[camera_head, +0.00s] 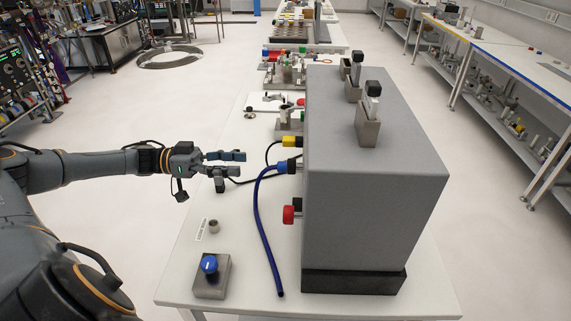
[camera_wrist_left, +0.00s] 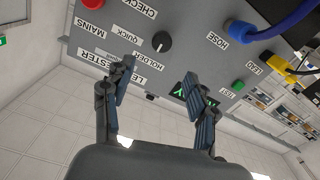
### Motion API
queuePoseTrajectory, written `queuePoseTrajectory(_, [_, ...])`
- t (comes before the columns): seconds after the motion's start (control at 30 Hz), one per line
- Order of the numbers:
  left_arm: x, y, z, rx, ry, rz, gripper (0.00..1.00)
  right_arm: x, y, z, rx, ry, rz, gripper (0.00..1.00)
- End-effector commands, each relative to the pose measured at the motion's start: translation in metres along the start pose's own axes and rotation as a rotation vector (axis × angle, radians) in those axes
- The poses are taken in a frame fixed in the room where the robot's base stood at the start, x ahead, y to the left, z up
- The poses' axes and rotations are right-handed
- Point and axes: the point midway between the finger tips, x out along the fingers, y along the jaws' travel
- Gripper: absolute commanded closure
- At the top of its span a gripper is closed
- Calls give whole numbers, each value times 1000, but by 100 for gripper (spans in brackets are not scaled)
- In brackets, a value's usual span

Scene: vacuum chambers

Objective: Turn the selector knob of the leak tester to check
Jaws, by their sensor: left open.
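The leak tester (camera_head: 375,185) is a large grey box on the white table, its labelled panel (camera_wrist_left: 200,60) facing my left gripper. In the left wrist view, a round black selector knob (camera_wrist_left: 161,41) with a light mark sits on the panel, near the "CHECK" (camera_wrist_left: 137,8) and "QUICK" (camera_wrist_left: 127,36) labels. I cannot tell its setting for sure. My left gripper (camera_head: 233,169) is open and empty, left of the panel; in the wrist view its fingers (camera_wrist_left: 157,92) are below the knob, apart from it. The knob is hidden in the head view. My right gripper is not in view.
A blue hose (camera_head: 259,215) and a yellow plug (camera_head: 289,141) with a black lead leave the panel. A red knob (camera_head: 289,214) juts out below. A small box with a blue knob (camera_head: 209,264) stands at front left. A green button (camera_wrist_left: 238,86) is on the panel.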

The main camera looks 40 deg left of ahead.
Motion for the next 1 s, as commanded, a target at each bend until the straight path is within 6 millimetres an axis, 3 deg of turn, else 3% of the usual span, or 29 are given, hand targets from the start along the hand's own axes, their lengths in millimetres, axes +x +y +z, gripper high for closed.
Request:
queuePoseTrajectory(0.1, [27, 2, -5, 0, 7, 5, 42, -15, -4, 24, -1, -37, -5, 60])
queuePoseTrajectory(0.2, [49, 2, -6, 1, 7, 5, 42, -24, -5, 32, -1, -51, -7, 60])
queuePoseTrajectory(0.33, [76, 2, -5, 0, 6, 3, 42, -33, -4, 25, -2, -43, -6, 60])
queuePoseTrajectory(0.5, [102, 1, -4, 1, 4, 2, 42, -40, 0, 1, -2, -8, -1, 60])
queuePoseTrajectory(0.67, [115, 1, -1, 1, 1, 1, 42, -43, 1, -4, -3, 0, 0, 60])
queuePoseTrajectory(1.0, [117, 0, 0, 1, 0, 0, 44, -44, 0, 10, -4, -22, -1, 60])
